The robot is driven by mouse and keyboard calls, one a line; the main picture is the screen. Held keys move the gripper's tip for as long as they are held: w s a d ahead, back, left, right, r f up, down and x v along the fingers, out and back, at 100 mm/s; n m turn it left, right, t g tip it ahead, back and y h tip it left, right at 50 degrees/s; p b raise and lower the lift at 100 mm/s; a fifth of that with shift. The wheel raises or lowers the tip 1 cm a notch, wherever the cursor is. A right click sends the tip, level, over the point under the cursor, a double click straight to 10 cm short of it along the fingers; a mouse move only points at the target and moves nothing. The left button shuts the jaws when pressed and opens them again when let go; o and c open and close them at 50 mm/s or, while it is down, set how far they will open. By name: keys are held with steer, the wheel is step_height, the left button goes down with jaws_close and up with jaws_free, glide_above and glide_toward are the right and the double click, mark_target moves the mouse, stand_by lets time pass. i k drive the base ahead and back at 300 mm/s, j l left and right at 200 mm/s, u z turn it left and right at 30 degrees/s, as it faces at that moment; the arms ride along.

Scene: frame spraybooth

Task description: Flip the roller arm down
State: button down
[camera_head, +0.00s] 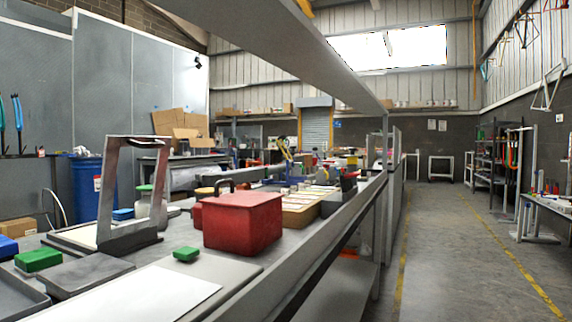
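A grey upright frame (157,188) stands at the left on the workbench (224,266). It has two legs, a top crossbar and a dark base plate (131,242). It looks like the roller arm, raised nearly vertical, though I cannot make out a roller or hinge clearly. A flat pale board lies just behind it, partly hidden by its legs. My gripper is not in view, so its state and its distance from the frame do not show.
A red box (243,222) with a dark handle sits right of the frame. A small green block (186,254), a white sheet (150,297) and a grey slab (88,275) lie in front. A grey beam (290,55) runs overhead. The aisle (460,260) at right is clear.

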mark_target(285, 150)
steer(key=i+j, duration=0.1)
steer(key=i, duration=0.4)
steer(key=i+l, duration=0.25)
steer(key=l, duration=0.2)
steer(key=i+l+u, duration=0.1)
steer(key=i+l, duration=0.15)
steer(key=l, duration=0.25)
steer(key=i+l, duration=0.2)
steer(key=l, duration=0.3)
steer(key=i+l+u, duration=0.1)
steer(key=i+l, duration=0.15)
steer(key=l, duration=0.2)
steer(key=i+l, duration=0.2)
steer(key=l, duration=0.3)
steer(key=i+l+u, duration=0.1)
steer(key=l, duration=0.45)
steer(key=i+l, duration=0.3)
steer(key=l, duration=0.2)
steer(key=i+l+u, duration=0.1)
steer(key=l, duration=0.4)
steer(key=i, duration=0.1)
